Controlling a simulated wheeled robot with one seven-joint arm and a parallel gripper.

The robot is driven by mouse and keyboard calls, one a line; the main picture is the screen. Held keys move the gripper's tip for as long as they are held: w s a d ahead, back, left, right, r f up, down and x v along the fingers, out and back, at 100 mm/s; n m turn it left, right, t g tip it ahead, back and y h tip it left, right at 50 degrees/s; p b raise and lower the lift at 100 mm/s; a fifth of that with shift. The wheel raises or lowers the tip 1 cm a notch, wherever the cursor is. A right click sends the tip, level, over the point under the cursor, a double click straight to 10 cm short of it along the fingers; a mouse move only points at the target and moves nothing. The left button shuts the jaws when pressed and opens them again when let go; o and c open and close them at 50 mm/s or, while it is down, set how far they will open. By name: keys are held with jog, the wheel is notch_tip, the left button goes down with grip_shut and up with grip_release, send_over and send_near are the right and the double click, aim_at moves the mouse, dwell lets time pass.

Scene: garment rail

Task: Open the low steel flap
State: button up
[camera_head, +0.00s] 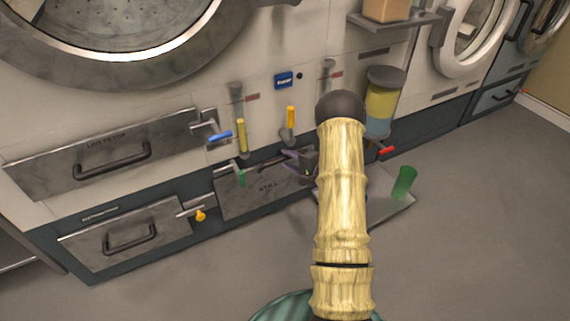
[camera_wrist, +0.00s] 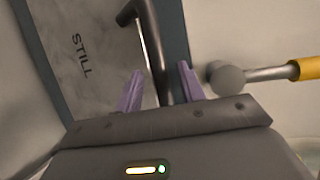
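A low steel flap marked STILL (camera_head: 240,195) is set in the dark lower strip of the machine wall, partly hidden behind my arm in the head view. It looks closed. In the wrist view the flap (camera_wrist: 90,75) shows on the left, with its dark bar handle (camera_wrist: 150,40) running down between my fingers. My gripper (camera_wrist: 160,68) has two purple fingers, apart, one on each side of the handle, with small gaps visible.
Two other steel flaps with handles sit to the left: an upper one (camera_head: 70,170) and a lower one (camera_head: 85,250). Levers with yellow (camera_head: 241,135) and blue (camera_head: 220,137) grips stick out above. A tray (camera_head: 385,215) with a green cup (camera_head: 404,182) is at right.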

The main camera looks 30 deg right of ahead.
jog(key=shift+x, duration=1.1)
jog(key=shift+c, duration=0.5)
grip_shut()
jog(key=shift+s+a, duration=0.1)
jog(key=shift+a, duration=0.05)
